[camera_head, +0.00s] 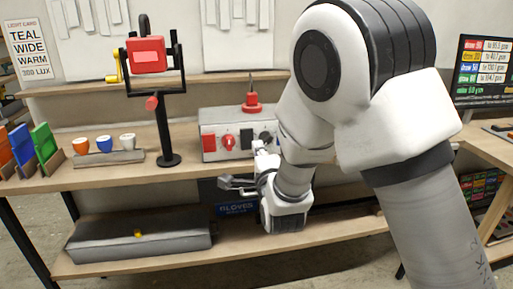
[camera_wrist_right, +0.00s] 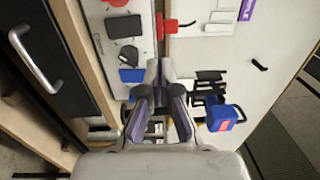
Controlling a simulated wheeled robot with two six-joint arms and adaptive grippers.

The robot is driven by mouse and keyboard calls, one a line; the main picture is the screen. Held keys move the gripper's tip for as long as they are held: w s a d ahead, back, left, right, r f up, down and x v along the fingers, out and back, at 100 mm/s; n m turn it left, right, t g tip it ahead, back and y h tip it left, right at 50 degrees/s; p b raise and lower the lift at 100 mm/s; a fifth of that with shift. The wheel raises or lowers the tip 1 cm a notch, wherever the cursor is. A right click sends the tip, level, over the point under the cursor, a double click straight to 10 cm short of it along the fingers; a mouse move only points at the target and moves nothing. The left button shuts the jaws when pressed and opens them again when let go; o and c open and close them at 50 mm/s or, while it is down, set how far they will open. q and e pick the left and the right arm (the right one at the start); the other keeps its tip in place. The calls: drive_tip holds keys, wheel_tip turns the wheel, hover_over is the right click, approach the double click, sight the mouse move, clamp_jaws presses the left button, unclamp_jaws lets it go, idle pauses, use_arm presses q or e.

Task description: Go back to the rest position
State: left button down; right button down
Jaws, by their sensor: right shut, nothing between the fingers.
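My right arm fills the right half of the head view, coming down in front of the bench. Its gripper (camera_head: 243,177) is at the bench's front edge, below and in front of the grey control box (camera_head: 223,142). In the right wrist view the gripper's fingers (camera_wrist_right: 161,112) are shut with nothing between them. My left gripper is not in either view. My right arm hides part of the control box and of the bench behind it.
A black stand with a red block (camera_head: 147,55) stands left of the control box. Small cups (camera_head: 104,145) and coloured panels (camera_head: 43,142) are farther left. A grey drawer-like case (camera_head: 140,238) lies on the lower shelf. A screen (camera_head: 484,71) stands at right.

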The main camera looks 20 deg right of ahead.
drive_tip(key=shift+w+d+f, duration=0.1)
drive_tip(key=shift+w+f, duration=0.05)
drive_tip(key=s+d+f+n+g+y+p, duration=0.1)
drive_tip(key=s+f+g+p, duration=0.3)
drive_tip(key=f, duration=0.9)
drive_tip(key=s+f+n+g+p, duration=0.15)
drive_tip(key=s+f+g, duration=0.35)
drive_tip(key=f, duration=0.8)
drive_tip(key=s+a+f+n+g+y+p, duration=0.1)
drive_tip(key=s+f+n+g, duration=0.3)
drive_tip(key=s+n, duration=0.5)
drive_tip(key=s+a+f+n+g+y+p, duration=0.1)
drive_tip(key=s+f+n+g, duration=0.4)
drive_tip(key=s, duration=1.3)
wheel_tip(320, 180, down, 3)
drive_tip(key=a+n+y, duration=0.1)
drive_tip(key=n, duration=0.2)
drive_tip(key=shift+s+r+n, duration=0.2)
drive_tip(key=shift+s+n, duration=0.05)
drive_tip(key=shift+n, duration=0.1)
